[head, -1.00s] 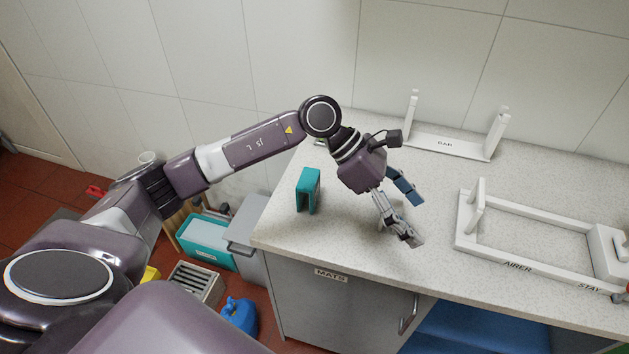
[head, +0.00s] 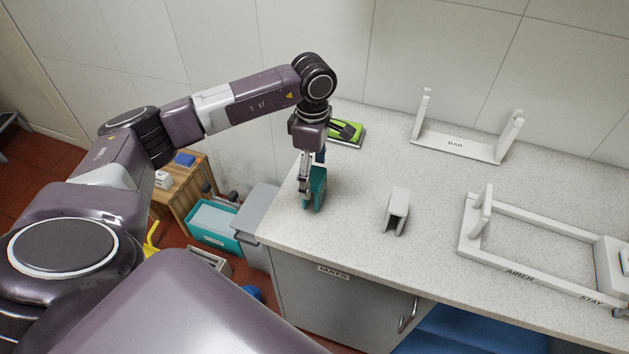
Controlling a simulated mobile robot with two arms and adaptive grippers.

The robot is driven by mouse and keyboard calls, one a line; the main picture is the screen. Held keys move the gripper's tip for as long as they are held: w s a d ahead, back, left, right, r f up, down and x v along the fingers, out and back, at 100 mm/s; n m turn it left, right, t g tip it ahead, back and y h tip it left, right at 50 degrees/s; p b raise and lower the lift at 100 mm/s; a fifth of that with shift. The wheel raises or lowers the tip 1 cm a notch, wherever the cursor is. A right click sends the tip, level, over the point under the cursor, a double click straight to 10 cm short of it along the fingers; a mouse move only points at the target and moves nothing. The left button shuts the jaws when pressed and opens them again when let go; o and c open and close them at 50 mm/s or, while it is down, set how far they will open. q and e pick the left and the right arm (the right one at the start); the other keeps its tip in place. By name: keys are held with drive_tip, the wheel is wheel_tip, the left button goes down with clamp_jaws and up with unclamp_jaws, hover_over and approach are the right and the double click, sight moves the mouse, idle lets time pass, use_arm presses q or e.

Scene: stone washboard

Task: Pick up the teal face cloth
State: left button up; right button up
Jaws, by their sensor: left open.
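The teal face cloth (head: 318,188) stands folded, like an upside-down U, near the left end of the speckled counter. My left gripper (head: 309,183) points down at it from above and is open. One finger shows in front of the cloth's left part. The other finger is mostly hidden behind the cloth, so I cannot tell whether either touches it. My right gripper is not in view.
A folded light grey piece (head: 397,208) stands right of the cloth. A green item (head: 346,134) lies behind the gripper. The white BAR stand (head: 455,147) and white AIRER frame (head: 520,271) stand to the right. The counter (head: 350,235) is clear in front.

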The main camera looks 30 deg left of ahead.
use_arm(q)
drive_tip(key=shift+f, duration=0.95)
drive_tip(key=shift+c, duration=0.2)
drive_tip(key=c, duration=1.2)
drive_tip(key=shift+r, duration=0.1)
wheel_tip(320, 180, up, 20)
drive_tip(key=b, duration=0.3)
